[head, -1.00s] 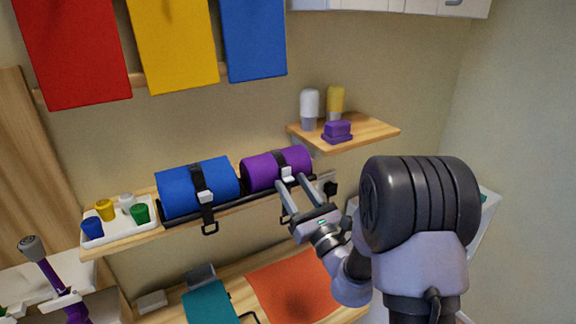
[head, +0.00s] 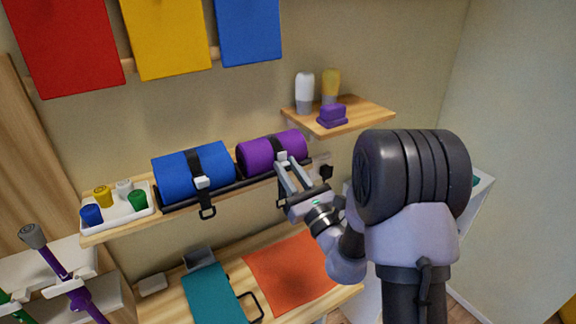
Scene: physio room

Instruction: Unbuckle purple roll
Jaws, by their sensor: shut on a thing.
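The purple roll (head: 259,152) lies on the wooden wall shelf, to the right of the blue roll (head: 172,178). A black strap (head: 273,141) runs over the purple roll, with a pale buckle (head: 282,156) at its front. My gripper (head: 290,163) is at the front of the purple roll, its fingers close together and shut on the buckle. The fingers partly hide the buckle and the lower strap, so I cannot tell whether it is fastened. The blue roll has its own black strap, a white buckle (head: 202,182) and a hanging black loop.
A white tray (head: 112,226) with several coloured cups stands left of the blue roll. A small shelf (head: 368,115) at upper right holds two bottles and a purple block. Teal and orange sheets lie on the lower bench. A purple-handled pole stands at lower left.

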